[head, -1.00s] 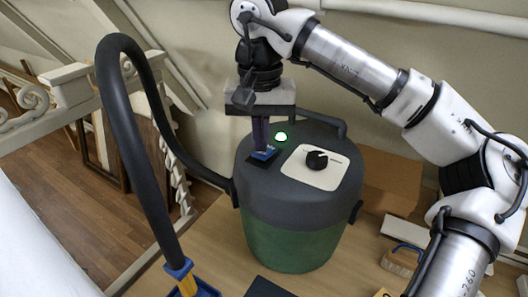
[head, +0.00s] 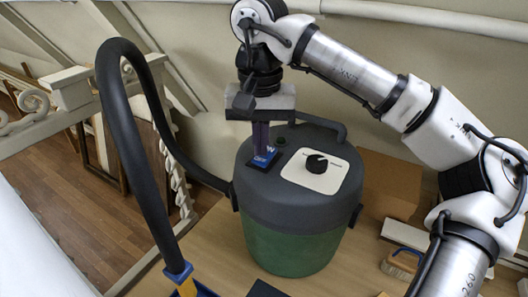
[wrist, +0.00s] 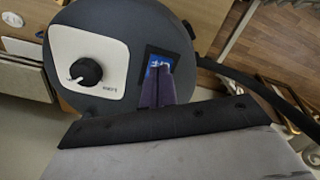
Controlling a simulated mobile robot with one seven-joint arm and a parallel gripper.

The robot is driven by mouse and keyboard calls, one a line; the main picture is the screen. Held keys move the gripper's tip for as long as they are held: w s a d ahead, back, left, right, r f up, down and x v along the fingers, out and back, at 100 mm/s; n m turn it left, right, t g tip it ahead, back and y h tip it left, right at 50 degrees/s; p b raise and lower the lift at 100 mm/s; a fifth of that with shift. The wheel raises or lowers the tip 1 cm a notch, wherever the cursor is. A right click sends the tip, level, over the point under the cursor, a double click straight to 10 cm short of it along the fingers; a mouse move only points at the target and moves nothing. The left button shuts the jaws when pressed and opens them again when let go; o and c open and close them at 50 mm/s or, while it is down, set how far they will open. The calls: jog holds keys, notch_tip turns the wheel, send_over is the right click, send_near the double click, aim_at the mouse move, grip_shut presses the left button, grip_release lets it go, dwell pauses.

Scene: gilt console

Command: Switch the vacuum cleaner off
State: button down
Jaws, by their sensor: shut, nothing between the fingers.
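The vacuum cleaner (head: 296,205) is a round drum with a dark grey top and a green lower body, upright on a wooden surface. A blue rocker switch (head: 266,160) in a dark frame sits on its lid; it also shows in the wrist view (wrist: 159,60). The small indicator lamp (head: 281,142) beside the switch is dark. My gripper (head: 261,150) is shut and empty, pointing down with its purple fingertips at the switch and partly hiding it. In the wrist view the fingertips (wrist: 161,72) overlap the switch's near part; I cannot tell whether they touch.
A black dial (head: 317,163) on a white plate (head: 330,180) is right of the switch. A black hose (head: 135,150) arches at the left. A carrying handle (head: 320,121) rises behind the lid. A cardboard box (head: 390,183) and a brush (head: 399,263) lie to the right.

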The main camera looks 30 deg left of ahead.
aim_at(261, 159)
notch_tip(261, 159, up, 6)
jog(key=p, duration=0.4)
jog(key=shift+r, duration=0.1)
dwell(0.5)
